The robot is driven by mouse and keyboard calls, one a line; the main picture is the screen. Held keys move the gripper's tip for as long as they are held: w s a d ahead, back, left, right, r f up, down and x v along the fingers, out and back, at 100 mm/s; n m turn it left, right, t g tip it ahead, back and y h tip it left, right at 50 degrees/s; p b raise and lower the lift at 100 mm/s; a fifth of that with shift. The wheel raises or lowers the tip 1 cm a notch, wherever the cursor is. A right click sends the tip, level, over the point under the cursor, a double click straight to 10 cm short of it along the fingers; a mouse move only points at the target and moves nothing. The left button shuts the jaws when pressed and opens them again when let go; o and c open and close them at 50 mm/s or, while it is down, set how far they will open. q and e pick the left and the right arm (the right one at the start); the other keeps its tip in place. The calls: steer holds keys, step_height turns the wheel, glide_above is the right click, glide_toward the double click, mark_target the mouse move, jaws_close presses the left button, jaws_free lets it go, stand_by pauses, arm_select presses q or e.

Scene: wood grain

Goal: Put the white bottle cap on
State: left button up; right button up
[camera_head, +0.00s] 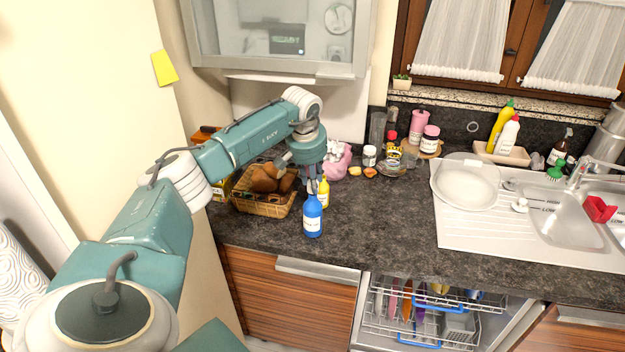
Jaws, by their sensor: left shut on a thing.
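A blue bottle (313,219) with a white label stands upright on the dark counter. My left gripper (312,188) points down at the top of this bottle. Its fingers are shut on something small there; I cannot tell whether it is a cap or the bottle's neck. No white cap shows clearly, and the fingers hide the bottle's mouth. A yellow bottle (324,192) stands just behind and to the right. A white bottle (507,137) with a red top stands in a tray at the back right. My right gripper is not in view.
A wicker basket (262,209) of bread stands left of the blue bottle. Jars and a pink figure (336,165) stand behind. A white plate (467,186) lies by the sink (567,226). The counter right of the bottle is clear. An open dishwasher (420,312) is below.

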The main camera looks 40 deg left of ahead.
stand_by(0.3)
arm_select(q)
steer(key=shift+f+b, duration=0.7)
steer(key=shift+f, duration=0.7)
steer(key=shift+s, duration=0.15)
steer(key=o, duration=0.7)
steer(key=shift+o, duration=0.6)
steer(key=v, duration=1.1)
steer(key=shift+r, duration=0.45)
